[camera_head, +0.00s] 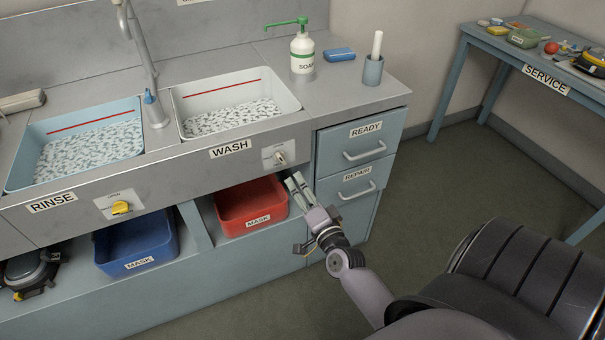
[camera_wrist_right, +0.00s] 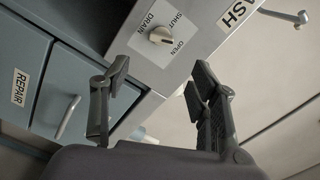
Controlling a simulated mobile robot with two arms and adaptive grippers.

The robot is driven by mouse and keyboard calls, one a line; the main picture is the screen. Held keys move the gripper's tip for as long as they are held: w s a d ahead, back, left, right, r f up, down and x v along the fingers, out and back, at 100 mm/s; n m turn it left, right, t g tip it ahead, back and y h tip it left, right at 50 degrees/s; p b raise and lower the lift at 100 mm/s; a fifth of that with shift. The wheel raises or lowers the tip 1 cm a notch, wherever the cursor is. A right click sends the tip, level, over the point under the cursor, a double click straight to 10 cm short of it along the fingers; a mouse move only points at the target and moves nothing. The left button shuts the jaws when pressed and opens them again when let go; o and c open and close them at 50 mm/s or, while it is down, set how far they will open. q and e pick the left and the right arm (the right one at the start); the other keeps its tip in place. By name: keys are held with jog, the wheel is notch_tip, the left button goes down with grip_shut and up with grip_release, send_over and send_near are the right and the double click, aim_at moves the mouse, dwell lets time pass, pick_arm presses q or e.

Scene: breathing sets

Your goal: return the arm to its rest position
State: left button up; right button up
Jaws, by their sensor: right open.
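My right arm comes in from the lower right in the head view. Its gripper (camera_head: 296,184) is in front of the counter, just below the WASH knob (camera_head: 280,157) and at the right side of the red MASK bin. In the right wrist view the two fingers of this gripper (camera_wrist_right: 158,78) stand apart with nothing between them. My left arm and gripper are not in view.
The READY drawer handle (camera_head: 365,150) and REPAIR drawer handle (camera_head: 357,191) stick out right of the gripper. The red bin (camera_head: 258,219) and blue bin (camera_head: 138,263) sit on the shelf below the sinks. Open floor (camera_head: 430,185) lies between the drawers and the SERVICE table (camera_head: 520,62).

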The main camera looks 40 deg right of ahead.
jog(key=shift+s, duration=0.15)
dwell(0.4)
jog(key=s+a+f+n+g+y, duration=0.1)
jog(key=s+a+f+n+g, duration=0.2)
jog(key=f, duration=0.7)
jog(key=s+a+f+n+g+y, duration=0.2)
jog(key=s+a+f+n, duration=0.15)
jog(key=f, duration=0.65)
jog(key=s+a+f+n+g+y, duration=0.1)
jog(key=s+a+f+n+g, duration=0.2)
jog(key=f, duration=0.7)
jog(key=s+f+n+g, duration=0.2)
jog(key=s+f, duration=0.3)
jog(key=s, duration=0.5)
jog(key=s+a+f+n+g, duration=0.1)
jog(key=s+f+n+g, duration=0.2)
jog(key=s+f, duration=0.3)
jog(key=s+a+f+n+g, duration=0.1)
jog(key=s+f+n+g, duration=0.2)
jog(key=s, duration=1.3)
notch_tip(320, 180, down, 3)
jog(key=shift+a+f+n, duration=0.1)
jog(key=shift+a+n, duration=0.05)
jog(key=shift+n, duration=0.4)
jog(key=shift+w, duration=0.1)
jog(key=shift+c, duration=0.4)
